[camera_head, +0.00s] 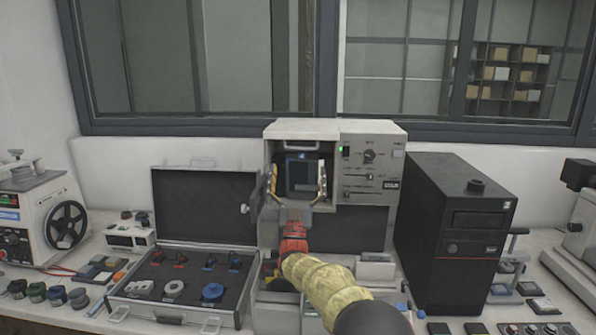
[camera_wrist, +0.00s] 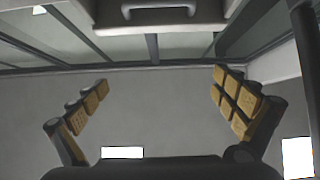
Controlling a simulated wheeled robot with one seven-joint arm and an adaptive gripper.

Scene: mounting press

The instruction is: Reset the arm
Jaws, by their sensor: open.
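My gripper (camera_head: 297,178) is at the front of the open bay of the beige mounting press (camera_head: 370,140). Its two yellow-padded fingers are spread wide, one at each side of the bay. In the wrist view, my gripper (camera_wrist: 160,80) is open, with nothing between the fingers and a plain grey surface beyond. A dark block with a blue mark (camera_head: 302,174) shows between the fingers in the head view; I cannot tell how deep it sits. My orange and yellow arm reaches up from the bottom and hides part of the bench.
An open black case (camera_head: 205,210) with foam-set parts lies left of my arm. A tall black unit (camera_head: 450,235) stands close on the right. A machine with a black wheel (camera_head: 66,225) is far left. Small coloured pieces crowd the bench front. Windows are behind.

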